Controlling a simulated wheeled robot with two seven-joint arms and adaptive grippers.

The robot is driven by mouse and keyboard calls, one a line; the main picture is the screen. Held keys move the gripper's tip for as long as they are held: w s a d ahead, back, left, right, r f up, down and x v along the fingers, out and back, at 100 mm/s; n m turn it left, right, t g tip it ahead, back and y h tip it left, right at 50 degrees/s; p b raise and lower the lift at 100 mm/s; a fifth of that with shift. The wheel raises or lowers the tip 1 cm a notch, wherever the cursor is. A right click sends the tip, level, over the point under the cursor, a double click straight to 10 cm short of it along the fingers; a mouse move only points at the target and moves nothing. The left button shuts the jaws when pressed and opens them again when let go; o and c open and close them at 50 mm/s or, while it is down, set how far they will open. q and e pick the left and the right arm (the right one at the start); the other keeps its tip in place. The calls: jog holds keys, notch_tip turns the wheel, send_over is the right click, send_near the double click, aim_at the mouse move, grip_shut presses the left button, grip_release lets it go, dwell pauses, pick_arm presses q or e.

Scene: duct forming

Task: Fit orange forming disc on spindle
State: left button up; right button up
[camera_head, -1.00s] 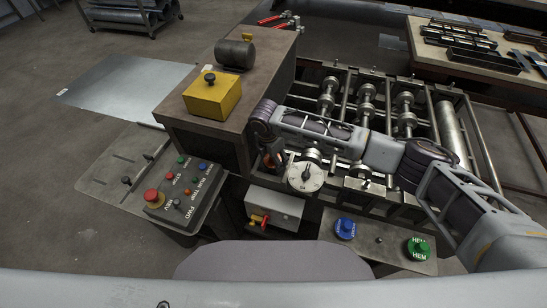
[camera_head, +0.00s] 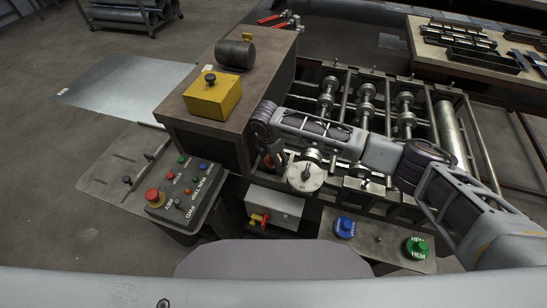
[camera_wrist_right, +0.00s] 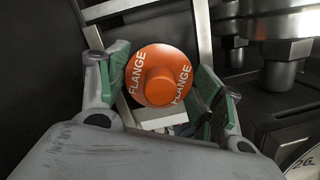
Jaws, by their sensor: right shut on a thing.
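The orange forming disc (camera_wrist_right: 163,75), marked FLANGE with a round raised centre, sits between the green-padded fingers of my right gripper (camera_wrist_right: 162,88) in the right wrist view. The gripper is shut on it. In the head view my right gripper (camera_head: 270,160) reaches down at the near left end of the roller machine, left of the white dial, and only a little orange shows there. I cannot make out the spindle, or whether the disc touches it; a pale metal bracket lies behind the disc. My left gripper is not in view.
A blue disc (camera_head: 344,228) and a green disc marked HEM (camera_head: 417,247) sit on a small stand with a bare peg between them. The white dial (camera_head: 305,177) is close beside the gripper. A brown cabinet (camera_head: 183,126) with a yellow box stands left; steel rollers lie right.

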jog(key=shift+f, duration=0.2)
dwell(0.9)
jog(key=shift+s+d+f, duration=0.15)
jog(key=shift+s+f, duration=0.2)
jog(key=shift+f, duration=0.25)
jog(key=o, duration=1.4)
jog(key=shift+w+f, duration=0.1)
jog(key=shift+w, duration=0.15)
jog(key=shift+o, duration=0.2)
jog(key=shift+o, duration=1)
jog(key=shift+a+r, duration=0.2)
jog(key=shift+w+r, duration=0.1)
jog(key=shift+r, duration=0.2)
